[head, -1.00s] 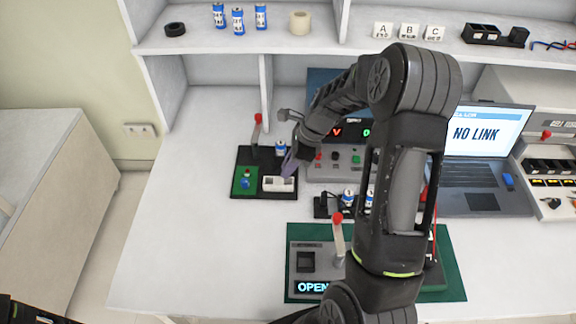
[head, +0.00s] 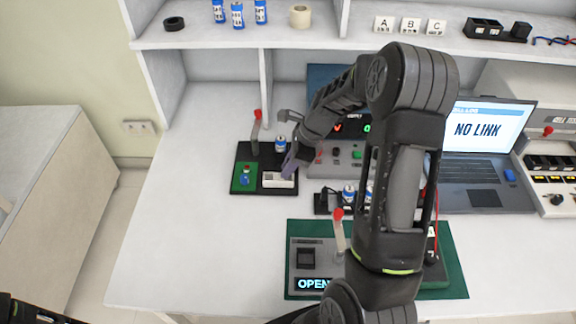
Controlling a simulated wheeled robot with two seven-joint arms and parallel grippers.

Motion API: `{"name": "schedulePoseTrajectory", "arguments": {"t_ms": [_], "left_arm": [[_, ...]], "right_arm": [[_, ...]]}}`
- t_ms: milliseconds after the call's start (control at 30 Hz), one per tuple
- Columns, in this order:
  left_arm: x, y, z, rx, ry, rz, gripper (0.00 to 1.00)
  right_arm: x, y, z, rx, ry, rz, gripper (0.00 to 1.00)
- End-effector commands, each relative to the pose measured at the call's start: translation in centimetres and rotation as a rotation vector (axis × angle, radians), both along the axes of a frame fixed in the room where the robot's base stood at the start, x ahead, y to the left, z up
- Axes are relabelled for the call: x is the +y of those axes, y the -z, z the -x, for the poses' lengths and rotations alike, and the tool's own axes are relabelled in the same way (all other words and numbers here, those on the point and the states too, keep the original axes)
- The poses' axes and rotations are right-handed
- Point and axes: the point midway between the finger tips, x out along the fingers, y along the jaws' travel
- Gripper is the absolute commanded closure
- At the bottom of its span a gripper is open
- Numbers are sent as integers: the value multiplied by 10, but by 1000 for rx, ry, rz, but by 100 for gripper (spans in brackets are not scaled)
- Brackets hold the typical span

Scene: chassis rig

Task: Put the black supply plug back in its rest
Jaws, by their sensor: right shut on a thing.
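My right gripper (head: 289,166) is over the right part of a black board and close to the white holder (head: 277,181) on it. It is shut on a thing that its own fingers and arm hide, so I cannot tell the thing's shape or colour. I cannot make out the black supply plug for certain. A black block (head: 320,204) with a dark cable stands on the table right of the board; I cannot tell whether it is the plug's rest.
The black board (head: 250,157) also bears a red-tipped lever (head: 256,128), a green panel (head: 243,180) and a blue-and-white cell (head: 280,143). A grey supply unit (head: 335,172) stands to the right. A green mat (head: 455,270) lies in front. The table's left part is clear.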

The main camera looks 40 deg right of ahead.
Motion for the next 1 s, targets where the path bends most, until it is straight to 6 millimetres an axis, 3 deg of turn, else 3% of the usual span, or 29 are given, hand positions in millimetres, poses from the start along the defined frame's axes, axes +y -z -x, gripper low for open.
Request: {"name": "schedulePoseTrajectory", "arguments": {"t_ms": [500,533,600,833,1000], "left_arm": [[0,9,0,0,0,0,64],[0,9,0,0,0,0,64],[0,8,0,0,0,0,64],[0,8,0,0,0,0,64],[0,8,0,0,0,0,64]], "right_arm": [[0,14,0,0,1,0,100],[0,14,0,0,1,0,84],[0,13,0,-1,0,1,78],[0,13,0,0,0,0,59],[0,13,0,0,0,0,59]]}}
